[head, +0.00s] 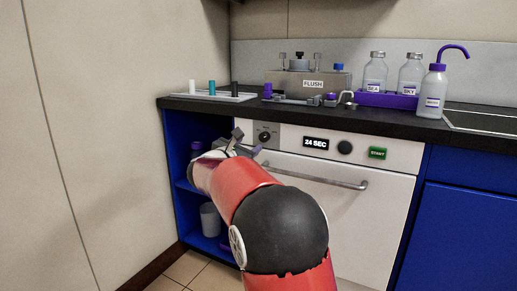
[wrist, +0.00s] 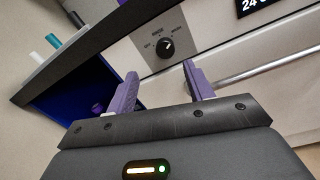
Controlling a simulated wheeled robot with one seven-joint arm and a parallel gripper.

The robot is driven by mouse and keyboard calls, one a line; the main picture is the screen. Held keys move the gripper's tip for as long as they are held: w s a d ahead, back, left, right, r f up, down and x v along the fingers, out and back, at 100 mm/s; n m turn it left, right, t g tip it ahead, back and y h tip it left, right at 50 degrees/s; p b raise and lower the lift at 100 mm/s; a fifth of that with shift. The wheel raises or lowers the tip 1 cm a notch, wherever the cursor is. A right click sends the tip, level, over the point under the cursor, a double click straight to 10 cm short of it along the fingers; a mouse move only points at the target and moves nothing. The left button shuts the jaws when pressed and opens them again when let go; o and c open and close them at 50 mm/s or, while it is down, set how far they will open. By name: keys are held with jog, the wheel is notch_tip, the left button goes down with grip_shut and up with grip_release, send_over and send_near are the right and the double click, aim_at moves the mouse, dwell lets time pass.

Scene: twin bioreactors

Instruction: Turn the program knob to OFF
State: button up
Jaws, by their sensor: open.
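The program knob (wrist: 166,47) is a small round black dial on a grey plate, with small labels around its upper side that are too small to read surely. A light mark on it seems to point up and right in the wrist view. In the head view the knob (head: 264,137) is at the left of the white appliance's front panel. My gripper (wrist: 160,72) is open and empty, its two purple fingers spread below the knob in the wrist view, apart from it. In the head view my gripper (head: 246,143) is just left of the knob.
The panel also has a display reading 24 SEC (head: 316,143), another black knob (head: 345,147) and a green START button (head: 377,153). A handle bar (head: 318,181) crosses the door below. The dark counter (head: 210,104) overhangs above, and an open blue shelf (head: 185,205) is at left.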

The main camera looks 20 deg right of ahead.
aim_at(263, 138)
jog(key=shift+m+g, duration=0.3)
jog(key=shift+m, duration=0.3)
jog(key=p+x, duration=0.1)
jog(key=x, duration=0.7)
jog(key=shift+s+d+f, duration=0.1)
jog(key=shift+d+f, duration=0.05)
jog(key=c, duration=1)
jog(key=shift+o, duration=0.2)
